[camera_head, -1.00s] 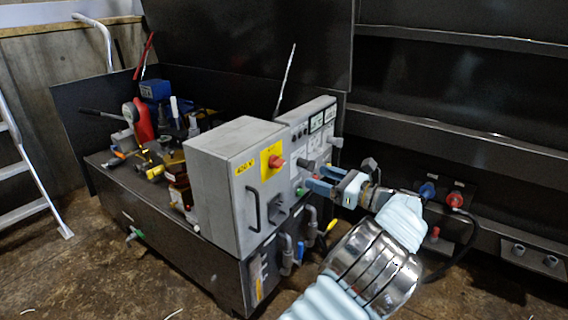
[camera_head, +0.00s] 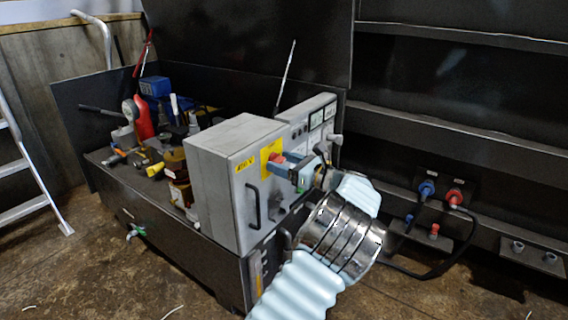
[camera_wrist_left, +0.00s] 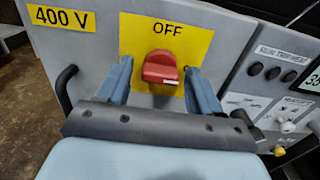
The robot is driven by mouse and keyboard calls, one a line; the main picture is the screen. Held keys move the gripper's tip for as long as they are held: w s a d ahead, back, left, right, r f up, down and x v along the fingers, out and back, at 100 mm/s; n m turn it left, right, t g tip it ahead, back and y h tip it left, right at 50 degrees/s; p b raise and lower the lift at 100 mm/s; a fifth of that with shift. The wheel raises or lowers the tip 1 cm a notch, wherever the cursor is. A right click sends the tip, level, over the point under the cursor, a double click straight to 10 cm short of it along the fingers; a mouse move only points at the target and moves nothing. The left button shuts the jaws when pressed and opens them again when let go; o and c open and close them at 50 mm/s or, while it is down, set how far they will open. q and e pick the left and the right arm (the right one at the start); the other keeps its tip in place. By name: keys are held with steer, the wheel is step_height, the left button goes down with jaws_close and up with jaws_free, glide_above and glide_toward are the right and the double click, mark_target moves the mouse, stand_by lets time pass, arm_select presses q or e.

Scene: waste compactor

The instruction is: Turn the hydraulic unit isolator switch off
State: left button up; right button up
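The red isolator switch (camera_wrist_left: 160,68) sits on a yellow plate (camera_wrist_left: 190,35) marked OFF above it. The knob shows a white mark near its lower right edge. In the head view the yellow plate (camera_head: 266,150) is on the front of the grey box, and the red knob is partly covered by my gripper. My left gripper (camera_head: 288,166) is in front of the switch. In the left wrist view its two blue fingers (camera_wrist_left: 157,72) stand apart, one on each side of the knob, with visible gaps. Contact is not visible. My right gripper is out of view.
The grey box (camera_head: 217,185) has a 400 V label and a black handle (camera_head: 252,206) left of the gripper. A second panel with displays and knobs (camera_wrist_left: 285,95) stands to the right. Pumps and hoses lie behind the box. Black machine walls with coloured connectors (camera_head: 428,188) are at the right.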

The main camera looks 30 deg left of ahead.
arm_select(q)
steer(key=c, duration=0.9)
steer(key=shift+n, duration=0.3)
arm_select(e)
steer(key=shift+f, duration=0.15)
arm_select(q)
steer(key=n+b, duration=0.2)
steer(key=n, duration=0.2)
steer(key=shift+f, duration=0.2)
steer(key=shift+n+b, duration=5)
steer(key=shift+n, duration=1.7)
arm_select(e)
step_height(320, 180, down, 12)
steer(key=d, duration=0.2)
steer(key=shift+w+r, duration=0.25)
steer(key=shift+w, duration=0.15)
arm_select(q)
steer(key=shift+d+r, duration=0.1)
